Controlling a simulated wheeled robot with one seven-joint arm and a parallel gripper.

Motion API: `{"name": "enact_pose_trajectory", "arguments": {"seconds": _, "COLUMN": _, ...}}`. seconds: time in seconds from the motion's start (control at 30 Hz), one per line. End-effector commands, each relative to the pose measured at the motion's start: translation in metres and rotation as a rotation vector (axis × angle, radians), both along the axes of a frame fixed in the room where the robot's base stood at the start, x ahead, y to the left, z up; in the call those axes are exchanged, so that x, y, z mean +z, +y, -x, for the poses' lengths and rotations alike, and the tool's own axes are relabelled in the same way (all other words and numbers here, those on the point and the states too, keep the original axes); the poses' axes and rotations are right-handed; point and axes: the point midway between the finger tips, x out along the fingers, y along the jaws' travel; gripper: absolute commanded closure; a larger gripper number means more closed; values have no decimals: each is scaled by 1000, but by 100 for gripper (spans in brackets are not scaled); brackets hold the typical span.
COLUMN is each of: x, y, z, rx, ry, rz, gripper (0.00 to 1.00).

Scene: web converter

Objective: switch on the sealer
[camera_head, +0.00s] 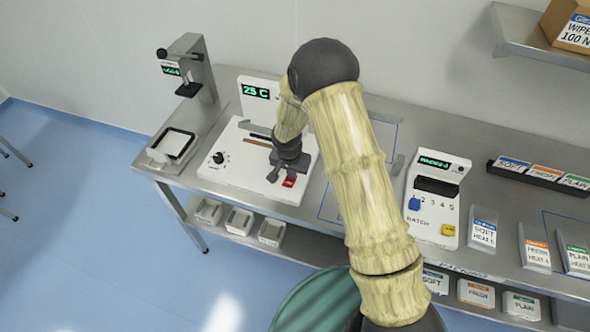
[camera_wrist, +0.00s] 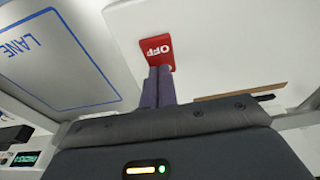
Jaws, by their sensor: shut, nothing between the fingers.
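The sealer (camera_head: 238,170) is a white machine on the steel bench, with a dial (camera_head: 218,157) at its left and a green "25 C" display (camera_head: 255,91) behind. Its red switch (camera_head: 289,181) is at the front right. In the wrist view the red switch (camera_wrist: 157,50) reads "OFF". My gripper (camera_head: 277,172) is shut and empty, with its fingertips (camera_wrist: 158,72) at the edge of the red switch. I cannot tell whether they press on it. The arm hides part of the sealer's right side.
A press-like device (camera_head: 190,68) and a small scale (camera_head: 172,145) stand to the left. A batch unit (camera_head: 437,195) with blue and yellow buttons stands to the right, beside labelled pouches (camera_head: 483,230). A blue-outlined lane area (camera_wrist: 60,58) lies beside the sealer.

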Motion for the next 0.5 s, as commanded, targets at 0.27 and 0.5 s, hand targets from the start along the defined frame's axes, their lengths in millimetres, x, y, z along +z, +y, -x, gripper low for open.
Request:
{"name": "enact_pose_trajectory", "arguments": {"seconds": 0.27, "x": -1, "y": 4, "z": 5, "rx": 4, "ry": 1, "rz": -1, "gripper": 100}}
{"name": "enact_pose_trajectory", "arguments": {"seconds": 0.5, "x": 0, "y": 5, "z": 14, "rx": 2, "ry": 1, "rz": 0, "gripper": 100}}
